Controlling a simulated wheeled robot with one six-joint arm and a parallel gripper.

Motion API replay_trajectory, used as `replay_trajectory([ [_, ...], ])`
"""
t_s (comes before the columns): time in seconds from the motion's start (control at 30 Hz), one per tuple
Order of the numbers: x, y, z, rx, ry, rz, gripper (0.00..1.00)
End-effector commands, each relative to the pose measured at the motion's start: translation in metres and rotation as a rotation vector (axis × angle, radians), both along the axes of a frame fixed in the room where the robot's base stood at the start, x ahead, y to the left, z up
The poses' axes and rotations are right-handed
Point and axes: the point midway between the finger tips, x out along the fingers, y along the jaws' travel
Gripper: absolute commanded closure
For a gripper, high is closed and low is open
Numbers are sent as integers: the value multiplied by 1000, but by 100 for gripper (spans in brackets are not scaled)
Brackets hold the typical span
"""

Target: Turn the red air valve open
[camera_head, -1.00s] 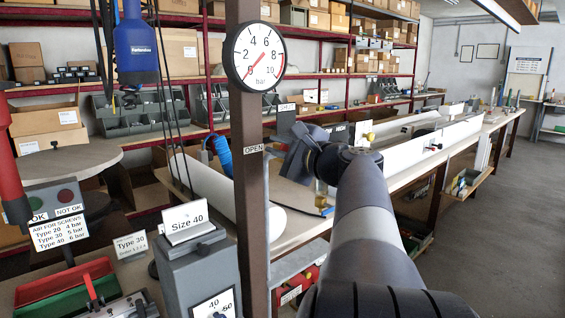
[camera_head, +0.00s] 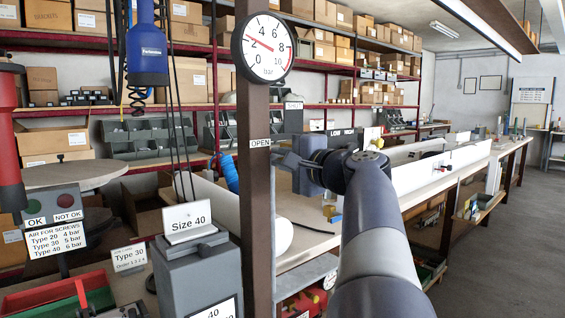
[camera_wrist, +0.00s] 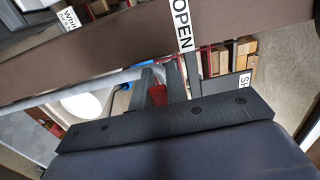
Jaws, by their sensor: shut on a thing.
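My gripper (camera_head: 284,160) is beside the brown post (camera_head: 256,200), just right of its OPEN label (camera_head: 260,142). In the wrist view, the two dark fingers (camera_wrist: 162,85) close around a small red part, the red air valve (camera_wrist: 158,95). Only a little of the valve shows between the fingers; in the head view I cannot make it out behind the post and gripper. A SHUT label (camera_head: 293,105) stands a little above and right of OPEN. The round gauge (camera_head: 264,48) on the post has its red needle between 2 and 4 bar.
A sign (camera_head: 57,238) lists Type 20 4 bar, Type 30 5 bar, Type 40 6 bar. A grey box with a Size 40 card (camera_head: 188,221) stands left of the post. A long bench (camera_head: 440,180) runs back on the right; open floor (camera_head: 500,260) lies beyond.

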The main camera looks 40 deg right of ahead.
Motion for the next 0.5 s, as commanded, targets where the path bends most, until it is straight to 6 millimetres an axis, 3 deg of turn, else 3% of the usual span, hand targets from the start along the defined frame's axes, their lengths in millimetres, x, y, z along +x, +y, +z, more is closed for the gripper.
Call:
replay_trajectory([
  [0.33, 0, 0, -1, -5, 3, 1, 100],
  [0.37, 0, 0, -1, -5, 3, 1, 84],
  [0.5, 0, 0, -1, -4, 3, 1, 72],
])
